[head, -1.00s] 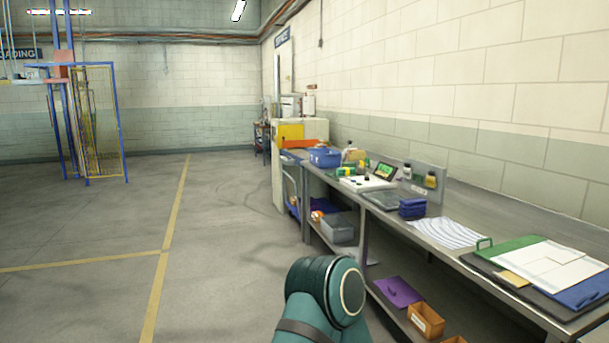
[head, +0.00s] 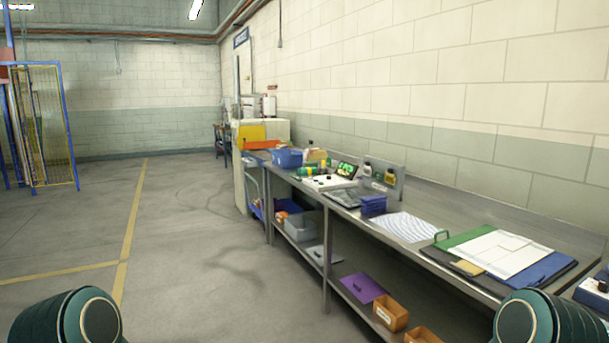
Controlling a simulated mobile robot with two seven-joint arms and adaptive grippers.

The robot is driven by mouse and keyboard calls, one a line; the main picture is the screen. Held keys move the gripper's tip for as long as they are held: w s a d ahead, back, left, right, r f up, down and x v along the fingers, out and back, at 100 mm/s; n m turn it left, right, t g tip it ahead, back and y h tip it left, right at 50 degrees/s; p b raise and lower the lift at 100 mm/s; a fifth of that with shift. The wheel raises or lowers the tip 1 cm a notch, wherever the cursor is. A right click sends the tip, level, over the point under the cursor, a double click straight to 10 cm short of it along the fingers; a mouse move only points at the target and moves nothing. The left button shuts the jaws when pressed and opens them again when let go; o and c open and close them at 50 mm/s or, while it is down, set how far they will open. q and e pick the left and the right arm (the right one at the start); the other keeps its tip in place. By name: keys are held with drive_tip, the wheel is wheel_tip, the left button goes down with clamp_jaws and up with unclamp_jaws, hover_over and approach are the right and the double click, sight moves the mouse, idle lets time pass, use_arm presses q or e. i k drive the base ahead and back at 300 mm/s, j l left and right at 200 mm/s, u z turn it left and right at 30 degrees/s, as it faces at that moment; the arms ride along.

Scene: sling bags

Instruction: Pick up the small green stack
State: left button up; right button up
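A small green-and-yellow item (head: 307,171) sits toward the far end of the workbench (head: 455,203), next to a white board. It is too small to tell whether it is a stack. A larger flat green folder or board (head: 474,242) with a handle lies on the near part of the bench under white sheets (head: 492,251). Neither of my grippers shows. Only rounded teal parts of my arms appear at the bottom left and bottom right, well short of the green items.
A blue bin (head: 288,158), a dark blue box (head: 373,204) and a striped sheet (head: 405,227) stand or lie on the bench. The lower shelf holds a purple folder (head: 363,288), orange bins (head: 391,315) and a grey bin (head: 298,227). The floor left of the bench is clear.

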sight(306, 170)
drive_tip(key=i+u, duration=0.2)
drive_tip(key=u, duration=0.3)
drive_tip(key=i, duration=5.8)
drive_tip(key=i+j+z, duration=0.1)
drive_tip(key=i+z, duration=0.15)
drive_tip(key=i, duration=0.3)
drive_tip(key=i+j+z, duration=0.2)
drive_tip(key=i, duration=0.35)
drive_tip(key=z, duration=1.6)
